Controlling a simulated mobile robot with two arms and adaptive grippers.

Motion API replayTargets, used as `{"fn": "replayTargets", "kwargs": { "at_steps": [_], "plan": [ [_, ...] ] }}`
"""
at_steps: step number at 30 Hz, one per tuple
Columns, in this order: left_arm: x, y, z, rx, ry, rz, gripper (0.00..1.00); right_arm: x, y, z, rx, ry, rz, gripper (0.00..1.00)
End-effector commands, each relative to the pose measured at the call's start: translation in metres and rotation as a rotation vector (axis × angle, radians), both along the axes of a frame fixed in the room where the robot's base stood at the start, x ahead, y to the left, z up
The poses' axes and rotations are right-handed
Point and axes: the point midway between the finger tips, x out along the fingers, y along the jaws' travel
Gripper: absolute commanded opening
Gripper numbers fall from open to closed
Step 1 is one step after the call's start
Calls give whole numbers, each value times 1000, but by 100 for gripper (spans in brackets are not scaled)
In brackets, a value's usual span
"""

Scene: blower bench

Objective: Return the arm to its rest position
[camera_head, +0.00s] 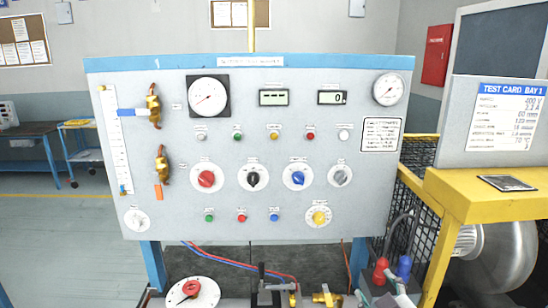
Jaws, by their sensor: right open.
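The upright grey test panel (330,222) with a blue top edge fills the middle of the view. It carries red (206,178), black, blue and grey knobs, several small buttons, two round gauges and two digital displays. My left gripper is not in view.
Red (380,270) and blue (404,267) capped parts stand at the lower right. A yellow-framed bench (470,190) with a test card (507,117) and a mesh guard stands at right. A round red-centred dial (192,292) and brass valve (326,296) lie below the panel. Left floor is open.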

Motion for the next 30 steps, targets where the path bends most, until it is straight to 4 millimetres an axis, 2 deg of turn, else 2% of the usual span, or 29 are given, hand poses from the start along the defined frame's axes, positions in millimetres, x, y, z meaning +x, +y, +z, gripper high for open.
{"fn": "replayTargets", "kwargs": {
  "at_steps": [1, 5, 8, 12, 18, 24, 25, 27, 30],
  "plan": [
    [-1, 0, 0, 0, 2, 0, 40, -9, 0, -17, 22, 49, -9, 63],
    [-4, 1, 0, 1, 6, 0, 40, -39, -1, -62, 85, 196, -41, 63],
    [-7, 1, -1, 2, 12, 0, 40, -73, -1, -103, 144, 342, -82, 63],
    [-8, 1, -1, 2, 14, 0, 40, -133, -1, -155, 226, 556, -152, 63],
    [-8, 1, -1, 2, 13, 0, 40, -205, 0, -198, 300, 785, -244, 63],
    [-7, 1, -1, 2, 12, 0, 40, -268, 1, -222, 348, 970, -331, 63],
    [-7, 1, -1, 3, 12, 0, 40, -276, 2, -226, 354, 995, -343, 63],
    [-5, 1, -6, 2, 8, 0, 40, -265, 2, -253, 349, 993, -339, 63],
    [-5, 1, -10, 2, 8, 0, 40, -259, 3, -286, 345, 1002, -340, 63]
  ]
}}
